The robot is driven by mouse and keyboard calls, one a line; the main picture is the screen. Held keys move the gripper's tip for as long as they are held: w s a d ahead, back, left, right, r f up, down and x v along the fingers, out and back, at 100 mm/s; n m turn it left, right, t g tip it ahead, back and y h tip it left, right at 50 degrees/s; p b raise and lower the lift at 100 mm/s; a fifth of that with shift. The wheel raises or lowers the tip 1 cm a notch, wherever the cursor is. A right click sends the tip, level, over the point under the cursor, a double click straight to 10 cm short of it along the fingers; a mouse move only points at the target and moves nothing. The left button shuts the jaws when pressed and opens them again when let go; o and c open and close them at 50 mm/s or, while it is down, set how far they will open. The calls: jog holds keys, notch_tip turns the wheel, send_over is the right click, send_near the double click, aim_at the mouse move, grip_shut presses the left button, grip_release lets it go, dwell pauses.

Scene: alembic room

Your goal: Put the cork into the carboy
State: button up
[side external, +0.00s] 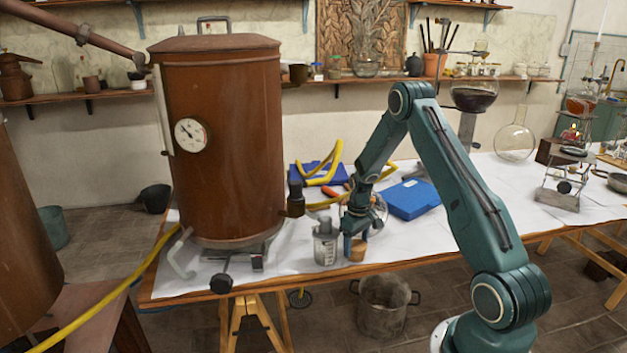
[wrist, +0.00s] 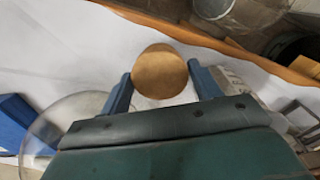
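The cork (wrist: 160,71) is a wide, round brown stopper, standing on the white-covered table near its front edge. In the side view the cork (side external: 357,252) is partly covered by a finger. My gripper (wrist: 160,78) points down over it, with one blue fingertip on each side of the cork. My gripper (side external: 355,240) looks open around the cork, with little room at the sides; contact is not clear. A large clear round glass vessel, likely the carboy (wrist: 50,128), shows at lower left in the wrist view, partly hidden by my gripper. Its mouth is not seen.
A grey beaker-like vessel (side external: 326,245) stands close left of my gripper. A copper boiler (side external: 225,140) rises further left. A blue case (side external: 412,199) and yellow hose (side external: 325,178) lie behind. A metal pot (side external: 384,305) is below the table edge.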

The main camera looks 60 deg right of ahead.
aim_at(356, 244)
jog(key=c, duration=0.4)
jog(key=shift+r, duration=0.75)
jog(key=shift+r, duration=0.35)
jog(key=shift+r, duration=0.35)
jog(key=shift+r, duration=0.35)
jog(key=shift+r, duration=0.45)
